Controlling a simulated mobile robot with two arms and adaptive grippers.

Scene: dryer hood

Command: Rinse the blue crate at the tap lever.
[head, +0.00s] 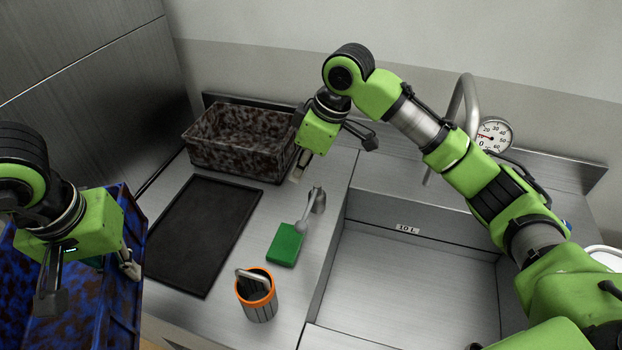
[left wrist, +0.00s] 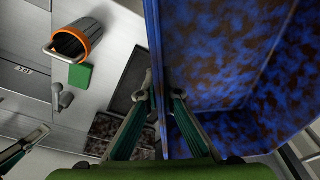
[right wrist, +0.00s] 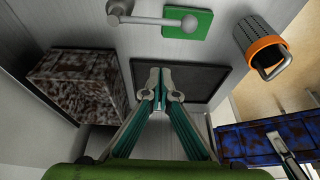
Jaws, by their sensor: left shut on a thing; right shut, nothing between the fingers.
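The blue crate (head: 95,310), mottled with dark brown patches, is at the lower left of the head view, partly behind my left arm. My left gripper (head: 130,266) is shut on its wall, and the wall shows between the fingers in the left wrist view (left wrist: 215,60). The tap lever (head: 308,208), a grey rod with a ball end, stands on the counter left of the sink. It also shows in the right wrist view (right wrist: 150,18). My right gripper (head: 298,173) is shut and empty, above the counter behind the lever. The curved tap (head: 468,100) rises behind the sink.
A green block (head: 285,245) lies by the lever's ball end. An orange-rimmed container (head: 258,300) stands near the front. A black mat (head: 205,235) lies left of them. A grey-brown mottled crate (head: 235,150) stands behind. The sink basin (head: 410,285) looks empty; a dial (head: 495,134) is behind.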

